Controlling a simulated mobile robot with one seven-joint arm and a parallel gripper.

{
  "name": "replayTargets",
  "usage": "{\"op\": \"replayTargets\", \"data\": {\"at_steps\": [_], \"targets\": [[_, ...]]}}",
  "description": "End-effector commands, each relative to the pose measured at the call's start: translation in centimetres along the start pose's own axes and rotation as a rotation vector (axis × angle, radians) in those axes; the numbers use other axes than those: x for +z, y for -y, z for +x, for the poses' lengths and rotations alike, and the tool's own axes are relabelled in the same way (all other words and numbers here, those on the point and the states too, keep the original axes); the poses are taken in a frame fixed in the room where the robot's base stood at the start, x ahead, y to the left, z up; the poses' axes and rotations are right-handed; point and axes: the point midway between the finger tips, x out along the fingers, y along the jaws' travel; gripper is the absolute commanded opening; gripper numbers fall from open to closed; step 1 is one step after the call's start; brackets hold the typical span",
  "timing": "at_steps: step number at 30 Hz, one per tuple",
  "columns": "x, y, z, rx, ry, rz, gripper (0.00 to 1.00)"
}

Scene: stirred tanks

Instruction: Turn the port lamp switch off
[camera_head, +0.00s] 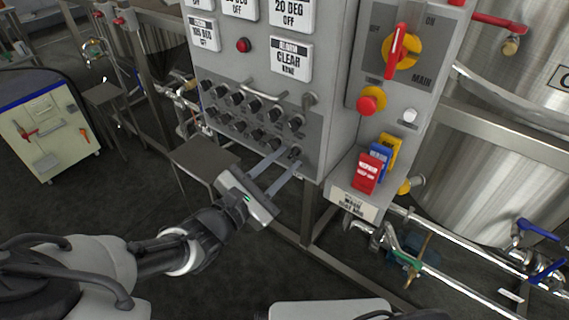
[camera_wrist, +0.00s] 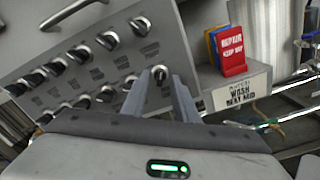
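A grey control panel (camera_head: 270,125) carries two rows of black rotary knobs with silver pointers. My gripper (camera_head: 291,160) is at the lower right end of the bottom row, its two fingers pointing at the panel. In the wrist view my gripper (camera_wrist: 160,82) is open, with one knob (camera_wrist: 160,72) showing between the fingertips. A gap shows on each side of that knob, and its pointer looks near upright. The small labels are too blurred to read, so I cannot tell by text which knob is the port lamp switch.
A box of red, blue and yellow tags (camera_head: 367,173) juts out right of the knobs. Above it are a red-and-yellow main switch (camera_head: 400,50) and a red button (camera_head: 370,101). A metal handle (camera_head: 245,88) runs above the knobs. A steel tank (camera_head: 480,180) stands at right.

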Motion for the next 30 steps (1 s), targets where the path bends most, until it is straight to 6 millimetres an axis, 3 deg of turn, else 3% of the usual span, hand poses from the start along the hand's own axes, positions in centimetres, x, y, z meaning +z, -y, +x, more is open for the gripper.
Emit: {"op": "replayTargets", "data": {"at_steps": [10, 15, 30], "targets": [[0.03, 0.02, 0.51, -0.001, 0.0, 0.0, 0.27], [0.02, 0.02, 0.49, -0.001, 0.0, 0.0, 0.0], [0.51, -0.18, 0.52, -0.002, 0.001, -0.086, 0.0]]}}
